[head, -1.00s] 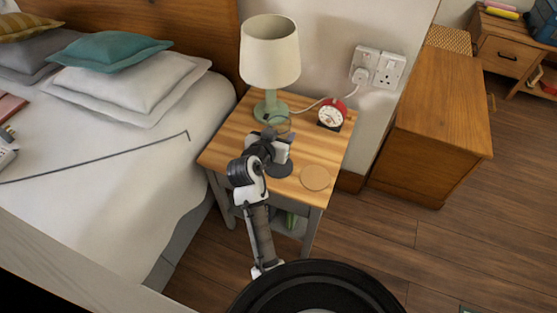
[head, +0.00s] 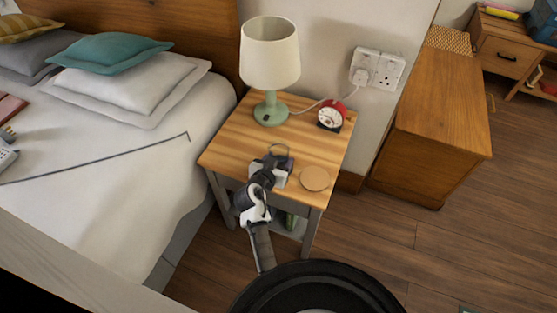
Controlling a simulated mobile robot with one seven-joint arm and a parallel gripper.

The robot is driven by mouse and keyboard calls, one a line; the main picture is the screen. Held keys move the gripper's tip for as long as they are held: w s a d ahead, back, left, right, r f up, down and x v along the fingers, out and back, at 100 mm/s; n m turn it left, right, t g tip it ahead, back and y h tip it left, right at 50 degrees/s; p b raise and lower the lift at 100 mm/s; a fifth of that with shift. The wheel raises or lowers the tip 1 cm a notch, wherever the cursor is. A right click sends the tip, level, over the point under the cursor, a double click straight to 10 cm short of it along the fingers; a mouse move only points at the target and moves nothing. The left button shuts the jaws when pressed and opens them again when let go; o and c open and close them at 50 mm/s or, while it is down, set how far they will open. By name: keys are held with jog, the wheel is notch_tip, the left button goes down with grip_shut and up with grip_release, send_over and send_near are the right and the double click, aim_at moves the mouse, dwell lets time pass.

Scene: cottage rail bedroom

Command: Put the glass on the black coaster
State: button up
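The glass (head: 279,149) is clear, and its round rim shows at the far side of my gripper (head: 279,163), over the front middle of the bedside table (head: 235,135). My gripper appears shut on the glass, though its fingers are small and partly hidden by my own wrist.
A tan round coaster (head: 315,179) lies just right of my gripper. A green lamp (head: 270,108) and a red clock (head: 331,115) stand at the back of the table. The bed (head: 120,190) is at left, a wooden cabinet (head: 435,130) at right.

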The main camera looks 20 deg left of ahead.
jog(key=shift+f, duration=0.1)
jog(key=shift+f, duration=0.15)
jog(key=o, duration=1.2)
jog(key=shift+c, duration=0.2)
jog(key=shift+r, duration=0.25)
